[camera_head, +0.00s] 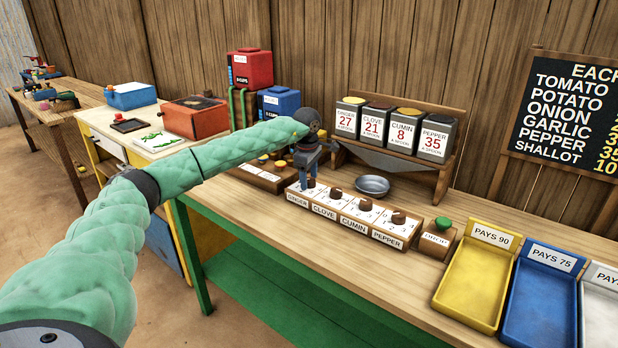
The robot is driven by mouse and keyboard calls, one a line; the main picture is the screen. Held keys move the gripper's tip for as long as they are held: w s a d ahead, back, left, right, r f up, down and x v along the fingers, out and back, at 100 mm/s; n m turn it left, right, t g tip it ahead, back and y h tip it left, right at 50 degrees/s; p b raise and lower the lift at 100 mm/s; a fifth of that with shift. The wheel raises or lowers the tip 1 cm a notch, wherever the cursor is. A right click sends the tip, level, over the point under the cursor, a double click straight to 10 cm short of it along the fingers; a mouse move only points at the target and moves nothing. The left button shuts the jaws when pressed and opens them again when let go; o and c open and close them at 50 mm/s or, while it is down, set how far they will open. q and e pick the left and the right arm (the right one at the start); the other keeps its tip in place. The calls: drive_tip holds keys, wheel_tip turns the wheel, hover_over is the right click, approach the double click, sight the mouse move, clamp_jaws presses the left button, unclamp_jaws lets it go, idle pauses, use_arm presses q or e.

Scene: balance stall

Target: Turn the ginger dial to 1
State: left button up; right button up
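The dial box (345,215) stands on the table with dials labelled ginger, clove, cumin and pepper from left to right. The ginger dial (309,184) is at its left end, its knob mostly hidden by my gripper. My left gripper (311,176) points down right over the ginger dial, its fingertips at the knob. Whether they touch or grip it is too small to tell. The ginger dial's setting cannot be read. The clove knob (336,193), cumin knob (365,203) and pepper knob (398,217) stand clear to the right. My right gripper is out of view.
Behind is a rack of spice canisters (375,119), marked ginger 27, clove 21, cumin 8, pepper 35. A metal bowl (372,185) sits below it. A green button box (437,238) and yellow (470,288) and blue (545,298) trays are to the right.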

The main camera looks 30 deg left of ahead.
use_arm(q)
drive_tip(key=r+b, duration=0.1)
drive_tip(key=r, duration=0.5)
drive_tip(key=shift+s, duration=0.2)
drive_tip(key=shift+s+r, duration=0.1)
drive_tip(key=shift+r, duration=0.75)
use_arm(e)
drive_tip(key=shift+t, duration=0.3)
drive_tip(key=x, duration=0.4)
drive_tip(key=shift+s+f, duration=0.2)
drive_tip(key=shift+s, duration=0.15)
use_arm(q)
drive_tip(key=shift+f, duration=0.1)
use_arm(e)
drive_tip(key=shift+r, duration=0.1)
